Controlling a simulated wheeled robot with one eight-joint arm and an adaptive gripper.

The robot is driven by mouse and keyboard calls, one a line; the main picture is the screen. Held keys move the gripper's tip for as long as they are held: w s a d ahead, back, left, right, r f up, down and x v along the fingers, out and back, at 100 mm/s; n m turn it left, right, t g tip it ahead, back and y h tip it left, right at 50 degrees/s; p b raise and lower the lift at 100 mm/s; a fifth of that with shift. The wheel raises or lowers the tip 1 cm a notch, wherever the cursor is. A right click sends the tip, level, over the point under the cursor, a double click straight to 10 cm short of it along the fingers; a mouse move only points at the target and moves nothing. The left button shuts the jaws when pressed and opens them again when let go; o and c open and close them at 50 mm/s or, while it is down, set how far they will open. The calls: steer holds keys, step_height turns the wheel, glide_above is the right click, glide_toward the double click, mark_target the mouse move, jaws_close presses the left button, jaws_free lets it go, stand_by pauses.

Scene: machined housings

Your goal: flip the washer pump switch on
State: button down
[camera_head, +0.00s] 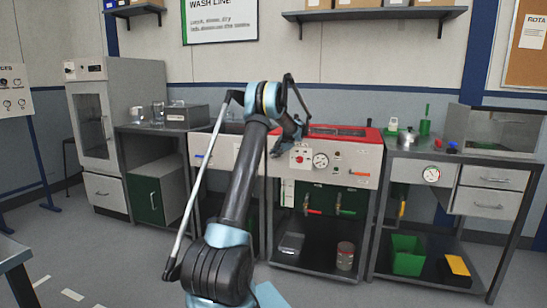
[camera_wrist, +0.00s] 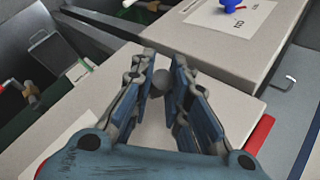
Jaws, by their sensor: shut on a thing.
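My gripper (camera_wrist: 163,82) has its two fingers closed around a small grey round knob (camera_wrist: 158,80) on a pale panel. The knob appears to be the tip of the switch, but its lever and on/off position are hidden by the fingers. In the head view my gripper (camera_head: 284,146) is at the front panel (camera_head: 340,170) of the red-topped washer (camera_head: 345,133), left of its gauge. The switch cannot be made out there.
The panel also carries a red button (camera_head: 299,158) and a round gauge (camera_head: 320,160). A blue knob (camera_wrist: 232,5) on a white label shows in the wrist view. Red and green valve handles sit below the panel. A bench (camera_head: 430,155) with drawers stands right.

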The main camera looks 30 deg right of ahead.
steer(key=shift+d, duration=0.15)
steer(key=c, duration=1.5)
jaws_free()
steer(key=shift+c, duration=0.2)
steer(key=v, duration=1.1)
steer(key=shift+s+r, duration=0.25)
steer(key=shift+r, duration=0.05)
